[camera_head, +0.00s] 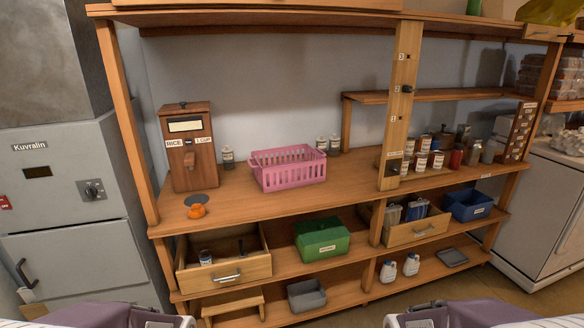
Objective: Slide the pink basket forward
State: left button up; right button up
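The pink basket (290,177) stands upright on the wooden shelf's main board (330,187), left of the middle post. It has slotted sides and looks empty, though its floor is only partly visible. It sits back from the board's front edge, with bare wood in front of it. Parts of my two arms show at the bottom edge of the view, far in front of the shelf. Neither gripper's fingers are in view, and nothing of mine touches the basket.
A wooden rice dispenser (188,147) and an orange item (197,211) are left of the basket. Small jars (328,145) stand behind it. A wooden post (400,105) rises to its right. Below are an open drawer (228,270) and a green box (322,239).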

aim_at(276, 177)
jog(key=i+l+z, duration=0.15)
jog(key=i, duration=0.5)
jog(key=i+z, duration=0.2)
jog(key=i, duration=0.4)
